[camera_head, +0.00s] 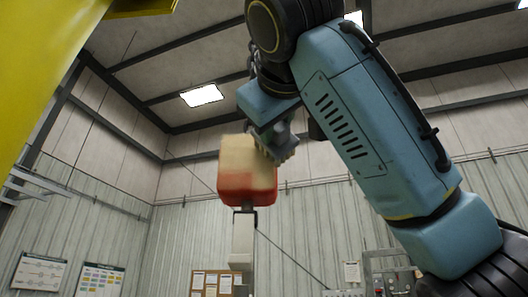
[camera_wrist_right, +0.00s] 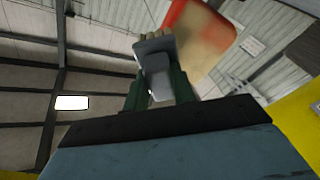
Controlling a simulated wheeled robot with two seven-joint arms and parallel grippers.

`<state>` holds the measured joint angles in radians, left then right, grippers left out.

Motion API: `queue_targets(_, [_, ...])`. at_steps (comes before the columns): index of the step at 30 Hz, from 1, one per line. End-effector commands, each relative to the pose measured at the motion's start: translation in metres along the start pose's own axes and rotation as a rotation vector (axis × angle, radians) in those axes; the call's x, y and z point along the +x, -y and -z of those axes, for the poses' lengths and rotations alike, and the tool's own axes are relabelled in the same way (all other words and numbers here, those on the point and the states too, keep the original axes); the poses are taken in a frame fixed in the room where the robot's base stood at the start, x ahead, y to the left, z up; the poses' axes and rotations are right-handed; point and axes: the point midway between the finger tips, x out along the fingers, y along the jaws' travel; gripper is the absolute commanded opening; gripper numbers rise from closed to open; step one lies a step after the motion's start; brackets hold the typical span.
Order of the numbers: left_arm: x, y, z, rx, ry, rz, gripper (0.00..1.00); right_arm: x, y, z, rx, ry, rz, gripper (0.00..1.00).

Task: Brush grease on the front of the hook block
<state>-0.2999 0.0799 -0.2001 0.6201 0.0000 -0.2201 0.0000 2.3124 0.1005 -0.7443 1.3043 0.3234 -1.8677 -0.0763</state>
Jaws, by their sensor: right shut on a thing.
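The hook block (camera_head: 232,190) is a red, rounded block in the middle of the head view. A tan, grease-like layer covers much of its front, mostly the upper part; red shows along the bottom and lower sides. It also shows at the top of the right wrist view (camera_wrist_right: 181,18). My right gripper (camera_head: 270,122) is shut on a grey brush (camera_wrist_right: 155,62), which sits between its green fingers. The pale bristles (camera_head: 285,152) are at the block's upper right in the head view, overlapping it; I cannot tell whether they touch. My left gripper is not in view.
A large yellow structure (camera_head: 55,60) fills the upper left of the head view. A dark fitting and pale post (camera_head: 243,235) show below the block. Wall boards (camera_head: 100,280) and a pinboard (camera_head: 212,284) are far behind. Open air surrounds the block's left side.

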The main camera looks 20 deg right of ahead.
Motion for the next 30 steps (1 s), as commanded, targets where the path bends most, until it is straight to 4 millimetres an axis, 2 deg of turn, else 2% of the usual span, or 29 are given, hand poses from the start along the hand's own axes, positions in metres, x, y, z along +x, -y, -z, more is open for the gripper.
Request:
queue_targets(11, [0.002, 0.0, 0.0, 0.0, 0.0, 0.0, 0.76, -0.002, -0.002, -0.002, 0.001, 0.0, -0.001, 0.07])
queue_targets(30, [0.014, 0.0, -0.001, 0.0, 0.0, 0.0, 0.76, -0.052, -0.002, 0.005, 0.001, -0.002, 0.0, 0.07])
